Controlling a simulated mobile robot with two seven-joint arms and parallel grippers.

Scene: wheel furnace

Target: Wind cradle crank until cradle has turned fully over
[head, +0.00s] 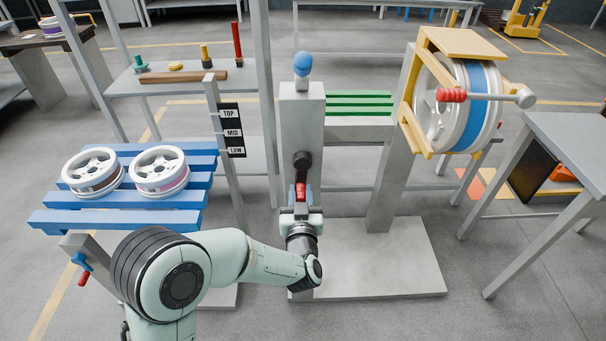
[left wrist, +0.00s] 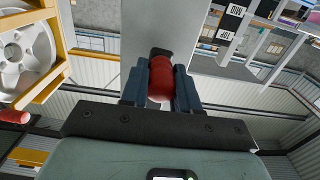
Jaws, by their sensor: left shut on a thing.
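A crank (head: 302,162) with a black arm sits on the front of the grey post and hangs down, ending in a red grip (head: 300,191). My left gripper (head: 301,197) is shut on that red grip, which lies between its two dark fingers in the left wrist view (left wrist: 161,80). The yellow cradle (head: 462,42) stands to the right on a leaning grey support and holds a white wheel with a blue band (head: 484,100). A grey bar with a red handle (head: 452,95) crosses the wheel's front. My right gripper is not in view.
A blue slatted rack (head: 120,218) at left holds two white wheels (head: 159,170). A LOW/MID/TOP sign (head: 231,130) stands beside it. A blue knob (head: 302,64) tops the post. A grey table (head: 575,140) stands at right. Floor in front is open.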

